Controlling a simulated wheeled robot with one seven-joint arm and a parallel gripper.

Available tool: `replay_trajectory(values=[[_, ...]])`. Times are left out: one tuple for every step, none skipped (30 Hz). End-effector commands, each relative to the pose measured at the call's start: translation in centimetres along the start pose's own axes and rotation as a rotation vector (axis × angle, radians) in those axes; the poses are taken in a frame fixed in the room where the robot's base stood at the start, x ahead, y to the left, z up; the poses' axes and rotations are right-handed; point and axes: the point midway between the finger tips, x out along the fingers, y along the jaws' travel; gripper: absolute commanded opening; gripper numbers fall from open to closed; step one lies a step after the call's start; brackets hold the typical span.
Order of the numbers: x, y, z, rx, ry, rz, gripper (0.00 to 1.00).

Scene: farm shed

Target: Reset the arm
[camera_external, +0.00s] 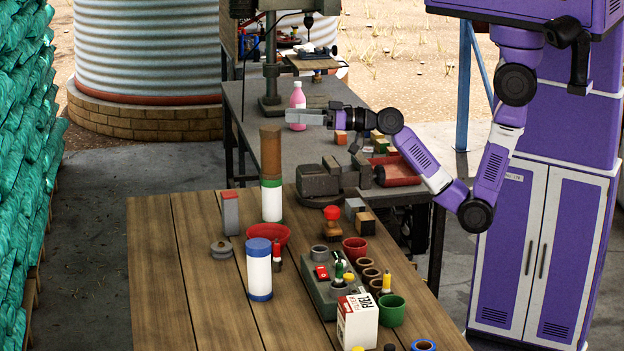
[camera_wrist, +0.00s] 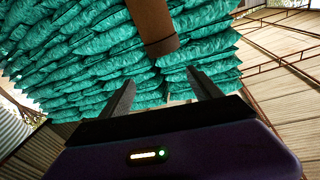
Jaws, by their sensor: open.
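My gripper (camera_external: 297,116) is held level above the tables in the external view, with its fingers pointing left. In the wrist view my gripper (camera_wrist: 165,85) has its two dark fingers spread apart with nothing between them. A brown cylinder (camera_external: 270,152) stands upright on a white cylinder with green bands (camera_external: 272,204) on the wooden table, just below and left of the fingertips. The brown cylinder also shows in the wrist view (camera_wrist: 152,26), beyond the fingertips and apart from them.
The wooden table (camera_external: 160,270) holds a white-and-blue cylinder (camera_external: 259,270), a red bowl (camera_external: 274,236), a carton (camera_external: 357,322) and several cups. A grey bench behind carries a vise (camera_external: 322,181) and a pink bottle (camera_external: 298,95). Stacked green bags (camera_external: 22,150) line the left.

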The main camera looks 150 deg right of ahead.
Motion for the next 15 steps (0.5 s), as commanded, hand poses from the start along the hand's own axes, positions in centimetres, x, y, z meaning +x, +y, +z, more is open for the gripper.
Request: replay_trajectory(values=[[-0.9,-1.9,1.9,0.01,0.002,-0.008,0.73],[-1.5,-2.9,2.8,0.015,0.009,-0.011,0.73],[-2.3,-4.1,3.8,0.019,0.017,-0.016,0.73],[-3.0,-5.1,4.5,0.02,0.022,-0.021,0.73],[-3.7,-6.1,5.3,0.022,0.026,-0.028,0.73],[-4.7,-7.4,6.3,0.023,0.031,-0.039,0.73],[-5.5,-8.3,6.9,0.023,0.034,-0.048,0.73],[-6.4,-9.3,7.6,0.022,0.036,-0.059,0.73],[-7.6,-10.6,8.5,0.021,0.036,-0.075,0.73],[-8.6,-11.6,9.2,0.02,0.037,-0.089,0.73],[-9.6,-12.6,9.7,0.017,0.037,-0.104,0.73],[-10.9,-13.8,10.5,0.015,0.036,-0.125,0.73],[-12.0,-14.7,11.0,0.013,0.035,-0.142,0.73],[-13.1,-15.5,11.5,0.01,0.033,-0.16,0.73],[-14.6,-16.6,12.1,0.004,0.031,-0.185,0.73]])
